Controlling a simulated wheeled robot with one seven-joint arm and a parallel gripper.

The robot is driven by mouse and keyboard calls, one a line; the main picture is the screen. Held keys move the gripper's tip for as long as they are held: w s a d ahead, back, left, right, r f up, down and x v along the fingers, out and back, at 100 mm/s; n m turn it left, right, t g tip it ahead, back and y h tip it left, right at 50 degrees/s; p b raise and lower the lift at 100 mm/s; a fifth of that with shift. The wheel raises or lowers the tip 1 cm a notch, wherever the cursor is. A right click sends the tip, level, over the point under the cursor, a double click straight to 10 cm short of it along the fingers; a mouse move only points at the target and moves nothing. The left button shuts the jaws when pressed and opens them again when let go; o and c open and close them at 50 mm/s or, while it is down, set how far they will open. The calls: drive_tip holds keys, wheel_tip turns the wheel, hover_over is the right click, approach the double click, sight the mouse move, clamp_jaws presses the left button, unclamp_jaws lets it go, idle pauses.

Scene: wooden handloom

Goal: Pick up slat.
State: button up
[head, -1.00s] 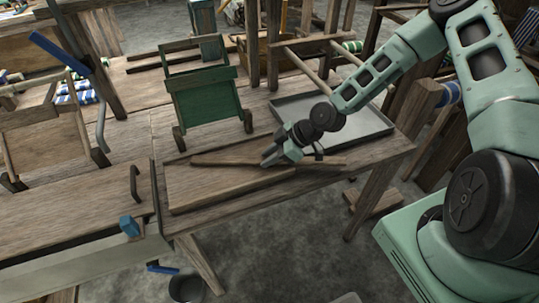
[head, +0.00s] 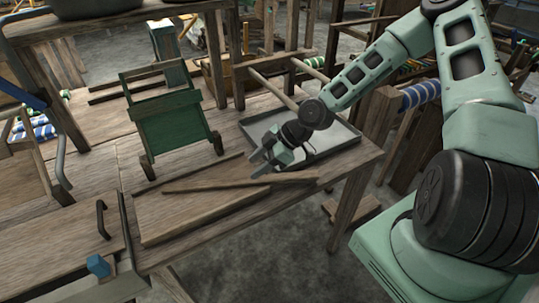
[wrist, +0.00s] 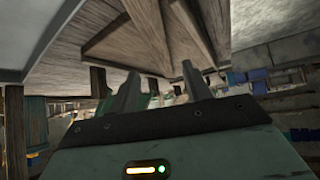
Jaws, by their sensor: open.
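The slat (head: 215,186) is a thin, long brown wooden strip lying on the wooden table, across a wider board (head: 190,208). My gripper (head: 257,165) is open and empty. In the head view its fingers appear just behind the slat's right half, pointing left. I cannot tell how high they are above the table. In the wrist view the two fingers (wrist: 158,92) stand apart with nothing between them. Wooden pieces show beyond them there, but I cannot tell which is the slat.
A grey metal tray (head: 340,140) lies behind my gripper on the table. A small green wooden frame (head: 172,125) stands to the left. Handloom posts rise at the back. A blue-knobbed part (head: 97,266) is at the front left. The table's front edge borders open floor.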

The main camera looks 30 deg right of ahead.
drive_tip(key=v, duration=0.5)
drive_tip(key=s+a+r+m+g+h, duration=0.1)
drive_tip(key=s+a+r+g+h, duration=0.1)
drive_tip(key=s, duration=0.5)
drive_tip(key=s+a+r+m+g+h, duration=0.2)
drive_tip(key=s+a+r+h, duration=0.3)
drive_tip(key=s+a+r, duration=0.2)
drive_tip(key=shift+s+a+h, duration=0.3)
drive_tip(key=shift+s+a, duration=0.4)
drive_tip(key=shift+s, duration=0.1)
drive_tip(key=s+a+r+m, duration=0.1)
drive_tip(key=s+r, duration=0.1)
drive_tip(key=s+a+r+m, duration=0.1)
drive_tip(key=s+r, duration=0.1)
drive_tip(key=s, duration=0.1)
drive_tip(key=s+a+r, duration=0.1)
drive_tip(key=s+r, duration=0.1)
drive_tip(key=s, duration=0.1)
drive_tip(key=shift+a+r+m, duration=0.3)
drive_tip(key=shift+r+m, duration=0.05)
drive_tip(key=shift+m, duration=0.05)
drive_tip(key=shift+c, duration=1)
